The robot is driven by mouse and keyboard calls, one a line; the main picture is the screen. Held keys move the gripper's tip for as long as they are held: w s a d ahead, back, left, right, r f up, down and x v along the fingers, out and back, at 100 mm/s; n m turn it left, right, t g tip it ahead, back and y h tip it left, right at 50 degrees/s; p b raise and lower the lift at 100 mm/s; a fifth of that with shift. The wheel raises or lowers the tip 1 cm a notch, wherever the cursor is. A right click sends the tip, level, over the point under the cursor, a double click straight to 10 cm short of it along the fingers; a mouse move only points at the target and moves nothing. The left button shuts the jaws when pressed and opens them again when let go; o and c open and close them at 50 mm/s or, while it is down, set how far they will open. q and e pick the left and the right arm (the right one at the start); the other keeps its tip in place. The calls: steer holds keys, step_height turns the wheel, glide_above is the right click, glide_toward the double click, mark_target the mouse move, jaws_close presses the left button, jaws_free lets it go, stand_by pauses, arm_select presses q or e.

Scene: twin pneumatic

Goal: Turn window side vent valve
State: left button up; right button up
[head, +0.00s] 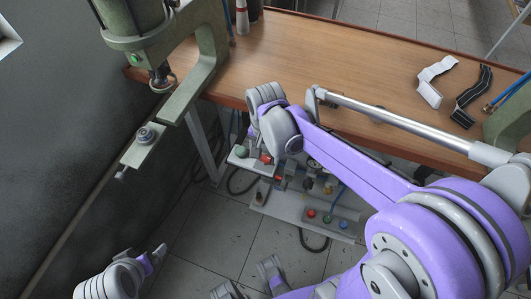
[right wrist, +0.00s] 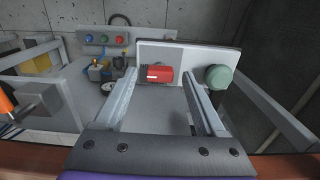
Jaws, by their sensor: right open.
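A red cylindrical valve handle (right wrist: 159,75) with a small white mark sits on a light grey plate (right wrist: 192,54). A round green knob (right wrist: 218,77) is on the same plate, to its right in the right wrist view. In the head view the green knob (head: 241,152) and red handle (head: 266,158) are below the table edge, partly behind my right arm. I cannot tell for sure which is the window side vent valve. My right gripper (right wrist: 158,86) is open, its fingers pointing at the plate on either side of the red handle; contact is not visible. Part of my left arm shows at lower left; its jaws are unclear.
The wooden table (head: 320,55) is above the valves. A green press (head: 205,50) stands at its left end near the dark wall. A lower panel (head: 325,221) carries red, blue and green buttons. Hoses and fittings crowd the space beneath. Tiled floor (head: 215,235) is open in front.

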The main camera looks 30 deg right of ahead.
step_height(320, 180, up, 10)
steer(key=p, duration=0.1)
steer(key=shift+r, duration=0.2)
steer(key=shift+s, duration=0.1)
stand_by(0.4)
steer(key=n+t+p, duration=0.5)
steer(key=n, duration=0.4)
glide_toward(266, 159)
steer(key=s+a, duration=0.3)
steer(key=s, duration=0.1)
steer(key=shift+s+a+r+n, duration=0.1)
steer(key=shift+s+a+n, duration=0.1)
steer(key=shift+s+n, duration=0.3)
stand_by(4.7)
